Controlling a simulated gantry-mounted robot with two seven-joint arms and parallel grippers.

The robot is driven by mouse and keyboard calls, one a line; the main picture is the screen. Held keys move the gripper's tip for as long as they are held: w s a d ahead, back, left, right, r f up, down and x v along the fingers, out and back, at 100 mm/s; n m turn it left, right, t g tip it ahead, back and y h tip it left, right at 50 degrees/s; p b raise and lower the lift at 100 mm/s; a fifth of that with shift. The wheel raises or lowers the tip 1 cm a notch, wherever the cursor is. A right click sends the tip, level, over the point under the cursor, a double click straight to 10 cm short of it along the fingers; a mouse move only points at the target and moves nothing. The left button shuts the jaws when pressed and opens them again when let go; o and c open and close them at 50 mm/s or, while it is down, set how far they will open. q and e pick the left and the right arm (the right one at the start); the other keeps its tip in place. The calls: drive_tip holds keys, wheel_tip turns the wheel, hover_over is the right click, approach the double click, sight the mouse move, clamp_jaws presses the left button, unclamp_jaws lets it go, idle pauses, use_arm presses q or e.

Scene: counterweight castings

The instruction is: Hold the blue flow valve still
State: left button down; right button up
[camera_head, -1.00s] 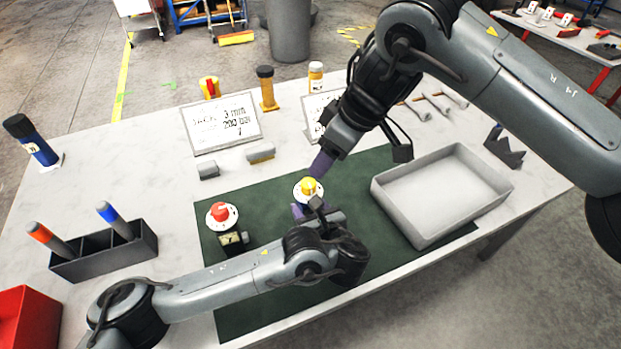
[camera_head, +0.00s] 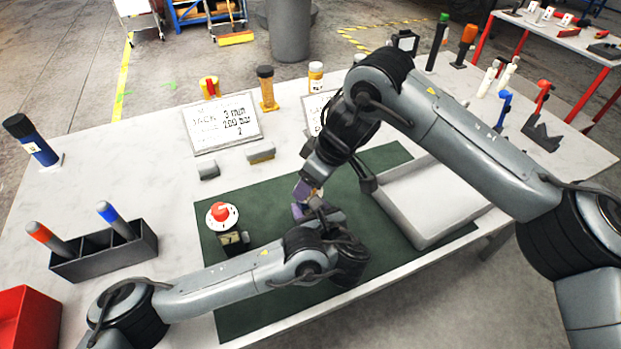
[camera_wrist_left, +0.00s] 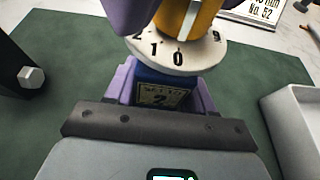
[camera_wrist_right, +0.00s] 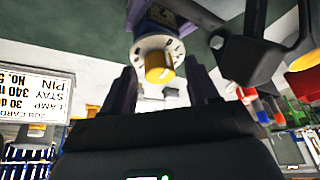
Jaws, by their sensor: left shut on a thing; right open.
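The blue flow valve (camera_wrist_left: 160,88) stands on the green mat (camera_head: 290,300), with a white numbered dial (camera_wrist_left: 185,52) and a yellow knob (camera_wrist_left: 190,18) on top. My left gripper (camera_head: 312,212) is shut on its blue body; purple jaw pads lie on both sides in the left wrist view. My right gripper (camera_head: 306,190) is open above the valve. In the head view the valve is mostly hidden by my grippers.
A second valve with a red knob (camera_head: 221,211) stands to the left on the mat. A grey tray (camera_head: 405,235) lies to the right. A dark holder (camera_head: 145,250) with markers is at the left. Printed cards (camera_head: 222,124) stand behind the mat.

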drive_tip(key=c, duration=1)
drive_tip(key=shift+c, duration=0.2)
drive_tip(key=shift+m, duration=0.4)
drive_tip(key=m+t, duration=0.1)
drive_tip(key=m, duration=0.1)
drive_tip(key=m+h, duration=0.1)
drive_tip(key=m, duration=0.2)
drive_tip(key=shift+s+a+t, duration=0.1)
drive_tip(key=shift+s+t, duration=0.05)
drive_tip(key=shift+t, duration=0.25)
drive_tip(key=m+h, duration=0.1)
drive_tip(key=m, duration=0.2)
drive_tip(key=m+h, duration=0.1)
drive_tip(key=m, duration=0.2)
drive_tip(key=shift+a+t+h, duration=0.1)
drive_tip(key=shift+t+h, duration=0.2)
drive_tip(key=o, duration=1)
drive_tip(key=shift+o, duration=0.2)
